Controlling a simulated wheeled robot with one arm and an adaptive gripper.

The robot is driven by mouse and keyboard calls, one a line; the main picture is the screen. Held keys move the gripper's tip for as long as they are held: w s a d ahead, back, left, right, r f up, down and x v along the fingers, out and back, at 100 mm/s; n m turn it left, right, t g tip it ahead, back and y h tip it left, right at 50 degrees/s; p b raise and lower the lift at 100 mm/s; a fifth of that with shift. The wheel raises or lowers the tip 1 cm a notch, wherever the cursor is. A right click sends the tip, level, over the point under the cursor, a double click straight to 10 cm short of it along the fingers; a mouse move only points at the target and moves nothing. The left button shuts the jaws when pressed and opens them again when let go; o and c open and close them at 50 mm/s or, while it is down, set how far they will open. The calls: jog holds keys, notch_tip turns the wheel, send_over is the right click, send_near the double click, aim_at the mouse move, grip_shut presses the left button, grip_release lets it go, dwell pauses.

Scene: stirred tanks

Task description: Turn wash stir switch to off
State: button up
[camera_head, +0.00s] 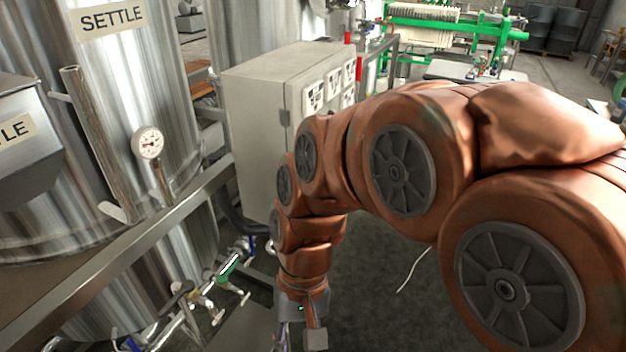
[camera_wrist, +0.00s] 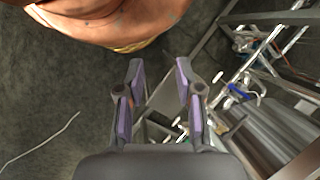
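A grey control cabinet (camera_head: 262,115) stands in the middle of the head view. Its narrow front carries several white label plates (camera_head: 314,97) with dark controls. The plates are too small to read, so I cannot tell which one is the wash stir switch or how it is set. My gripper (camera_head: 300,338) hangs low at the bottom of the head view, well below and in front of the cabinet. In the wrist view my gripper (camera_wrist: 159,68) has its two fingers spread apart with nothing between them. The cabinet's controls do not show clearly in the wrist view.
A steel tank labelled SETTLE (camera_head: 112,22) stands at left with a dial gauge (camera_head: 150,143). A metal frame rail (camera_head: 130,245) and piping with a green-handled valve (camera_head: 228,266) lie left of my gripper. Dark open floor (camera_head: 385,285) is to its right.

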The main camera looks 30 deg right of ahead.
jog(key=w+d+m+t+y+b, duration=0.25)
jog(key=w+m+t+y, duration=0.45)
jog(key=w+m, duration=1)
jog(key=w+d+f+m+t, duration=0.1)
jog(key=w+d+m+t, duration=0.35)
jog(key=d, duration=0.55)
jog(key=w+d+m+t, duration=0.3)
jog(key=d+m, duration=0.3)
jog(key=d, duration=0.3)
jog(key=w+d+f+m+t, duration=0.1)
jog(key=w+d+m+t, duration=0.35)
jog(key=d, duration=0.55)
jog(key=w+a+g, duration=0.1)
jog(key=w+a, duration=0.2)
jog(key=w, duration=0.3)
jog(key=shift+a+h+p, duration=0.3)
jog(key=shift+a+p, duration=0.05)
jog(key=shift+p, duration=0.1)
jog(key=shift+r, duration=0.1)
grip_shut()
